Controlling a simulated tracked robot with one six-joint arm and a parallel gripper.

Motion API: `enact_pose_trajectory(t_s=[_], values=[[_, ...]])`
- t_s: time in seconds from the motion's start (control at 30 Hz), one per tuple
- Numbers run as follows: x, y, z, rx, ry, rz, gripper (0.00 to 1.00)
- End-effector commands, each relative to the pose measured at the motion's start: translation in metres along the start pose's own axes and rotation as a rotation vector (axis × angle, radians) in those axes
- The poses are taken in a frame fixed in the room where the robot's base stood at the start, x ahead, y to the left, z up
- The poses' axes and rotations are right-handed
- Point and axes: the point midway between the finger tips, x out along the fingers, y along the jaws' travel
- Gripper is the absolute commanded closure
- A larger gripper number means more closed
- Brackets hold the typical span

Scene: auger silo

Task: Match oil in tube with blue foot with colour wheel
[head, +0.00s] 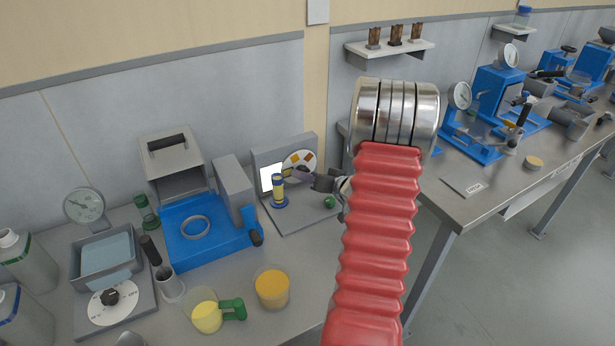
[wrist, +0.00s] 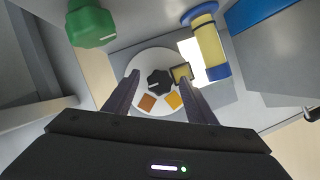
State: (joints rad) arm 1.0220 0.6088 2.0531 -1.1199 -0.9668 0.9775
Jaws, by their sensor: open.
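The tube with the blue foot (head: 279,189) stands upright before the lit white panel (head: 266,178) of the grey comparator and holds yellow oil. In the wrist view the tube (wrist: 208,45) appears upper right, beside the bright panel (wrist: 190,50). The colour wheel (head: 291,158) is a white disc with coloured swatches. In the wrist view the wheel (wrist: 143,67) shows orange, brown and dull yellow swatches; the dull yellow one is nearest the tube. Its black knob (wrist: 159,80) appears between my open, empty fingers (wrist: 159,88). My gripper (head: 302,176) is before the wheel; contact cannot be told.
A green knob (head: 330,202) sits on the comparator's base, also upper left in the wrist view (wrist: 92,25). A blue apparatus (head: 205,243) stands to the left. A beaker of orange-yellow liquid (head: 272,288) and a green-handled jug (head: 207,315) stand in front.

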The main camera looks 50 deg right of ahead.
Motion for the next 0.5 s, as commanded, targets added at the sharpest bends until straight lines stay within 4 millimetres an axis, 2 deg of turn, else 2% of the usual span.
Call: enact_pose_trajectory(t_s=[0.5], values=[[-0.064,0.001,0.0,0.001,0.002,0.002,0.49]])
